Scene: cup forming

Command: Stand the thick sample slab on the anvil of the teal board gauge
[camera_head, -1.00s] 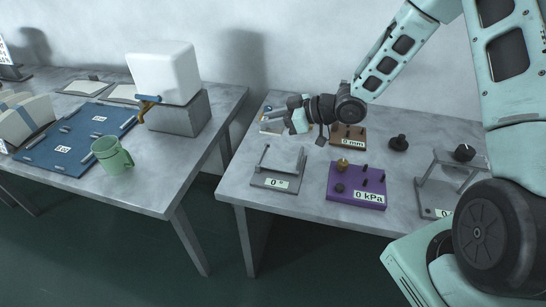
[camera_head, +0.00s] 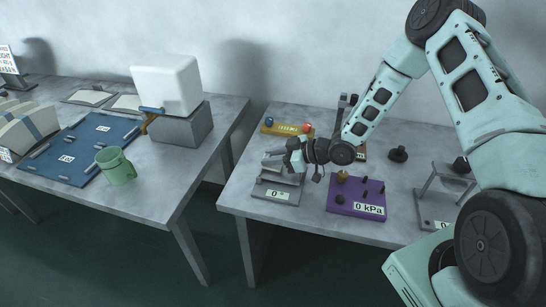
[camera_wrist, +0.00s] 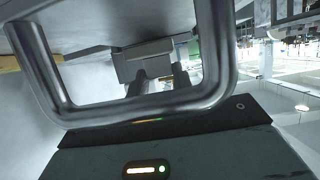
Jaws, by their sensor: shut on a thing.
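My gripper (camera_head: 276,160) is over the grey board gauge (camera_head: 270,192) with the "0 °" label, near its uprights. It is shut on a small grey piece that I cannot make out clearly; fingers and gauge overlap. In the wrist view my dark fingers (camera_wrist: 163,80) point at a grey block (camera_wrist: 140,52). I cannot tell whether this is the thick slab. I see no clearly teal gauge board. A brown board (camera_head: 362,152), partly behind my wrist, and a purple board reading "0 kPa" (camera_head: 345,207) stand to the right.
A yellow board (camera_head: 270,130) with a blue and a red knob lies behind my gripper. A black knobbed piece (camera_head: 398,154) and a grey stand (camera_head: 432,205) are at the right.

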